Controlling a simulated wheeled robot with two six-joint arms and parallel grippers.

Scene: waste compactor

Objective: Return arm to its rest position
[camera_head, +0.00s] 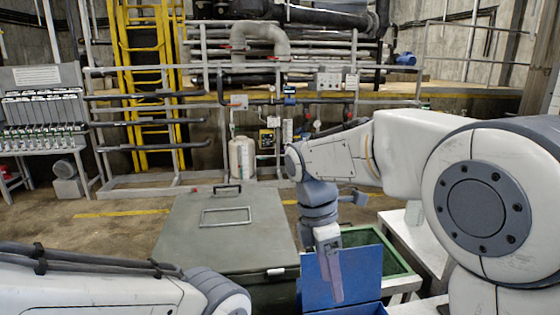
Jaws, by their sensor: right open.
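My right arm comes in from the right, bends at the elbow and points its wrist down. My right gripper (331,277) hangs in front of the blue panel of a blue container (364,270) and looks empty. Only one finger shows clearly; from this angle I cannot tell if it touches the panel. My left arm shows only as white and grey links at the lower left, and its gripper is out of view.
A large grey-green box (185,245) with a closed, handled lid stands left of the right gripper. A green-rimmed tray (398,262) lies just right of the blue container. Railings and a yellow ladder (146,70) stand behind, with open floor between.

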